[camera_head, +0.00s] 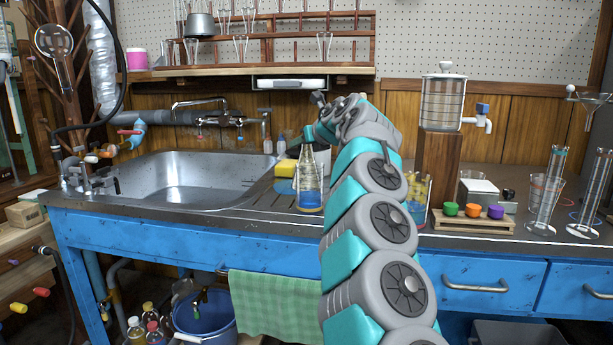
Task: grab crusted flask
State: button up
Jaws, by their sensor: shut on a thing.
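The fingers are small here and partly hidden by my wrist. I cannot tell whether the flask's base touches the counter.
The steel sink (182,180) lies left of the flask, with a yellow sponge (286,168) just behind it. My arm covers the counter to the right. Beyond it are a yellow-and-blue vessel (416,200), a wooden block with coloured caps (473,222) and tall glassware (545,195).

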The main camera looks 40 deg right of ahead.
grip_shut()
dwell(0.8)
